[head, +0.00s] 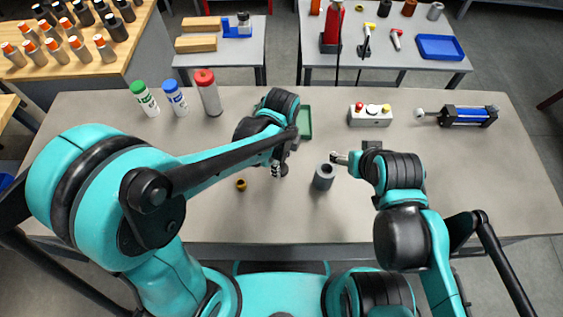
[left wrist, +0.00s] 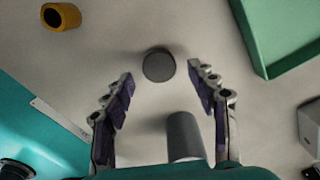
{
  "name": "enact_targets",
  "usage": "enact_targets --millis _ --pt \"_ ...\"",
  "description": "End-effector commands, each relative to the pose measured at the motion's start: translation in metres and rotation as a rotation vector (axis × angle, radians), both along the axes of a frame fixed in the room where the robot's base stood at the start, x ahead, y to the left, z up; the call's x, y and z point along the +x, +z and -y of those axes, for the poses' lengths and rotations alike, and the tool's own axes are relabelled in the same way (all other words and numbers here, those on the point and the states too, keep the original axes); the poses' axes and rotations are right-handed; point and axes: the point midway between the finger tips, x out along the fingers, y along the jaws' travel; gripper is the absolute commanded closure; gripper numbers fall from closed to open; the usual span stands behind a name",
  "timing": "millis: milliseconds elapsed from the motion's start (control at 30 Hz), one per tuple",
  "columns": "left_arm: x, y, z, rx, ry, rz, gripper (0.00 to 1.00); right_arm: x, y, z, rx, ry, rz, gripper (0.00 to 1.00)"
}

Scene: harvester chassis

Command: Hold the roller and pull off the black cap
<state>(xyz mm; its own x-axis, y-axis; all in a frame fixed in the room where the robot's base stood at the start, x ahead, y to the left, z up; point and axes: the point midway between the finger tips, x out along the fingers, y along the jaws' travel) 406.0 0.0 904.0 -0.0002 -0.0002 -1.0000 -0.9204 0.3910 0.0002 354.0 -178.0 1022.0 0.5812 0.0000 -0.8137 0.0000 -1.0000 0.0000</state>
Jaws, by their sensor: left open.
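A grey cylinder, which I take for the roller (head: 323,179), stands upright on the table with a dark round centre on top. It also shows in the left wrist view (left wrist: 184,137). A dark round disc (left wrist: 158,65), perhaps the black cap, shows ahead of the left fingers, apart from the roller; I cannot tell its height. My left gripper (head: 278,171) is open and empty, pointing down left of the roller. In the left wrist view its fingers (left wrist: 163,98) are spread. My right gripper (head: 340,158) is just behind and right of the roller; its jaw state is unclear.
A yellow-brown ring (head: 241,184) lies left of my left gripper. A green tray (head: 305,122) is behind it, partly hidden by my arm. A button box (head: 370,117) and a blue cylinder unit (head: 468,116) stand at the right. Several bottles (head: 176,98) stand back left.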

Motion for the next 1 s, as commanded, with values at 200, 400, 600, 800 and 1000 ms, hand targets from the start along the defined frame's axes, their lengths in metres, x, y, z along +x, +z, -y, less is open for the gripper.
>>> enact_targets --millis 200,400,600,800,1000 --pt "0.0 0.055 0.0 0.0 0.0 0.0 0.42 0.0 0.023 0.0 0.0 0.0 0.0 0.27" --pt "0.0 0.086 0.0 0.0 0.0 0.0 0.42 0.0 0.033 0.0 0.0 0.0 0.0 0.27" --pt "0.0 0.095 0.0 0.0 0.0 0.0 0.42 0.0 0.035 0.0 0.0 0.0 0.0 0.27" --pt "-0.001 0.102 -0.013 -0.015 0.111 0.03 0.42 0.0 0.035 0.0 0.0 0.0 0.0 0.27" --pt "-0.013 0.131 -0.075 -0.129 0.689 0.18 0.42 0.0 0.035 0.0 0.0 0.0 0.0 0.27"
